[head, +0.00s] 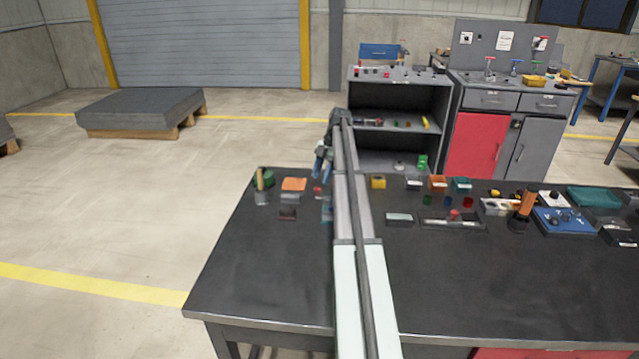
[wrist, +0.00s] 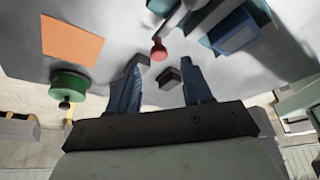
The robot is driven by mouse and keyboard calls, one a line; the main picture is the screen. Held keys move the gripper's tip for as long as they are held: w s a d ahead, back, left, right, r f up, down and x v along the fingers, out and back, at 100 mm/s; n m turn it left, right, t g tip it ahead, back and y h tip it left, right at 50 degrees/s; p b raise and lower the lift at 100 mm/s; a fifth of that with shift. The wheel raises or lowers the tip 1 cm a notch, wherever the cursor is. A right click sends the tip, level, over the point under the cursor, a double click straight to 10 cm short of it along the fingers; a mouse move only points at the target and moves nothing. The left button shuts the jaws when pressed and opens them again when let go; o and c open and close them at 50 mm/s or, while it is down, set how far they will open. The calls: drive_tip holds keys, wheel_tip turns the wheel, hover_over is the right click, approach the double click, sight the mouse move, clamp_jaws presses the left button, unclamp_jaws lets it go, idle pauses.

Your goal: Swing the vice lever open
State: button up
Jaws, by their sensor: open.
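My gripper (head: 322,168) is open above the far left part of the bench, with its blue fingers pointing down. In the wrist view my gripper (wrist: 163,64) has its fingers spread with nothing held between them. A red knob (wrist: 158,51) on a thin dark stem lies just beyond the fingertips; it looks like the end of the vice lever. The stem runs toward a blue-teal block (wrist: 236,30), which may be the vice. In the head view the red knob (head: 318,191) shows left of my arm, and the teal block (head: 327,213) is partly hidden by it.
A small dark block (wrist: 171,77) shows between the fingers. An orange square (head: 294,184) and a green round part (head: 264,179) are to the left. A grey block (head: 288,213) lies nearby. The front left of the bench (head: 260,275) is clear.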

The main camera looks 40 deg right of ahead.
drive_tip(key=v, duration=0.7)
drive_tip(key=shift+d+r, duration=0.2)
drive_tip(key=shift+r, duration=0.15)
